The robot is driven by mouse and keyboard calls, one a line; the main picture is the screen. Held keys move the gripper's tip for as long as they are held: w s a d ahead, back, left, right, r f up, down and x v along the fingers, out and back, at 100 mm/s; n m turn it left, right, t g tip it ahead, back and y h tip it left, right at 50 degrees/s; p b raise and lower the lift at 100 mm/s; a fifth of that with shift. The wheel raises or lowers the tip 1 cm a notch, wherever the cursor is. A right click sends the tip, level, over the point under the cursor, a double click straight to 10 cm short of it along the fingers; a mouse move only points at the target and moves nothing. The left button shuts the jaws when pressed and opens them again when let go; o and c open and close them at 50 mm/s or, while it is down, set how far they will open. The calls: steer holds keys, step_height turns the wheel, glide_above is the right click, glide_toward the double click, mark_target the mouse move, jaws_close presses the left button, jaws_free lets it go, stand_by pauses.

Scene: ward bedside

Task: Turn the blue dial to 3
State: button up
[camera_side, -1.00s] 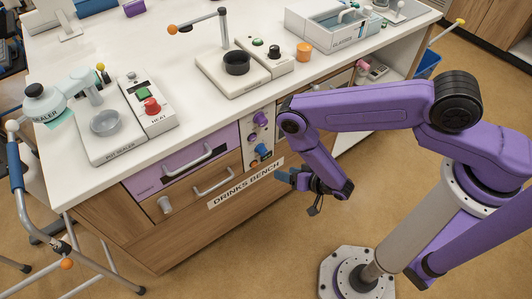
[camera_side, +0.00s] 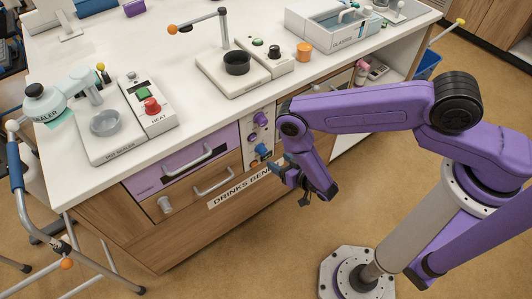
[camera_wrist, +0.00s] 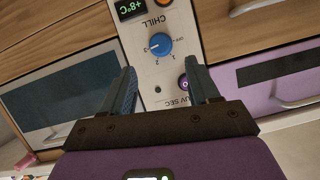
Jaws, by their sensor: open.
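The blue dial (camera_wrist: 160,45) sits on a pale control panel under the upside-down label CHILL in the wrist view. Small numerals 1, 2 and 3 ring its lower and left side. A pale mark shows on its left part; its exact setting is hard to read. The dial also shows in the side view (camera_side: 262,150), on the bench front. My gripper (camera_wrist: 163,70) is open and empty, its two fingers pointing at the panel either side of the dial's column, with tips apart from the dial. In the side view my gripper (camera_side: 280,167) is just in front of the panel.
A dark display (camera_wrist: 130,8) with green digits is beside the dial. A purple knob (camera_wrist: 183,82) marked UV SEC is close to the right finger. Drawers with handles flank the panel, including a purple drawer (camera_side: 160,178).

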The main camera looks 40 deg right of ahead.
mark_target(265, 153)
steer(key=x, duration=0.8)
steer(key=shift+w+f, duration=0.15)
steer(key=shift+w, duration=0.15)
steer(key=c, duration=1)
steer(key=shift+m+y, duration=0.3)
steer(key=shift+m, duration=0.2)
steer(key=shift+c, duration=0.2)
steer(key=o, duration=1)
steer(key=shift+o, duration=0.2)
steer(key=shift+s, duration=0.15)
steer(key=v, duration=1.7)
